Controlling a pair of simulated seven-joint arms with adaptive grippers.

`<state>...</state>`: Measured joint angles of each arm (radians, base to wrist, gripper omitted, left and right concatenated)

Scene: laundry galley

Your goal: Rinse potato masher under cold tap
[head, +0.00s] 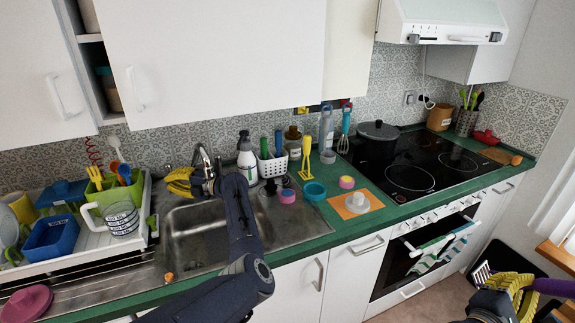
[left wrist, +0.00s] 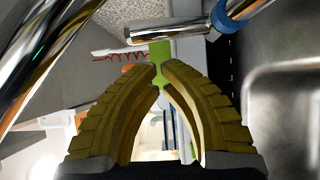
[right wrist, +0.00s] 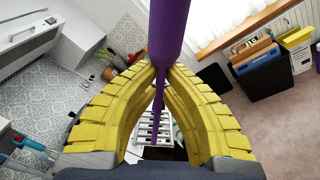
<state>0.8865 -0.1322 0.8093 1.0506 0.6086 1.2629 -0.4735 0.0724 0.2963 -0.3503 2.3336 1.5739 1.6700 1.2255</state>
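The potato masher has a purple handle (head: 556,287) and a slotted metal head (head: 482,273). My right gripper (head: 520,287) is shut on its handle at the lower right of the head view, in front of the counter and well away from the sink. The right wrist view shows the purple handle (right wrist: 170,35) between the fingers and the metal head (right wrist: 152,128) beyond. The chrome tap (head: 203,156) stands behind the metal sink (head: 190,240). It shows close up in the left wrist view, with a blue ring (left wrist: 221,44). My left gripper (head: 180,182) is empty, its fingertips nearly together beside the tap. No water is visible.
A white drying rack (head: 105,250) with a glass mug (head: 121,219) is left of the sink. A soap bottle (head: 245,155) and a white utensil basket (head: 272,167) stand behind it. Hob (head: 400,170) and pot (head: 378,135) are right. My left forearm crosses the sink.

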